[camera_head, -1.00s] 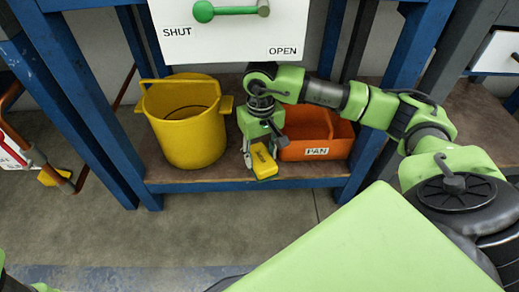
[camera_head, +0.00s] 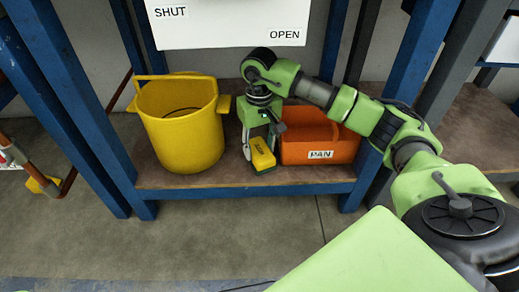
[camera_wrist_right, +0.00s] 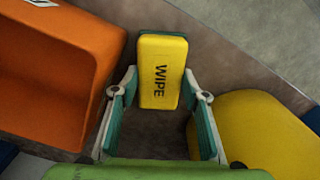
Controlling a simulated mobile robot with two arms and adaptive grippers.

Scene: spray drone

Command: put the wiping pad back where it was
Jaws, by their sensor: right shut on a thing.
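The wiping pad (camera_head: 263,155) is a yellow block with a dark green layer under it. In the right wrist view the pad (camera_wrist_right: 162,60) reads "WIPE" and sits between the fingertips. My right gripper (camera_head: 259,142) is shut on the pad and points down, in the gap between the yellow bucket (camera_head: 182,135) and the orange pan box (camera_head: 335,143). The pad is over the front part of the lower shelf (camera_head: 215,180); I cannot tell whether it touches the shelf. My left gripper is out of view.
In the wrist view the orange box (camera_wrist_right: 50,75) is close on the left and the yellow bucket (camera_wrist_right: 255,135) close on the right. A white panel marked SHUT and OPEN (camera_head: 230,25) is above. Blue legs (camera_head: 75,110) frame the shelf, with open floor in front.

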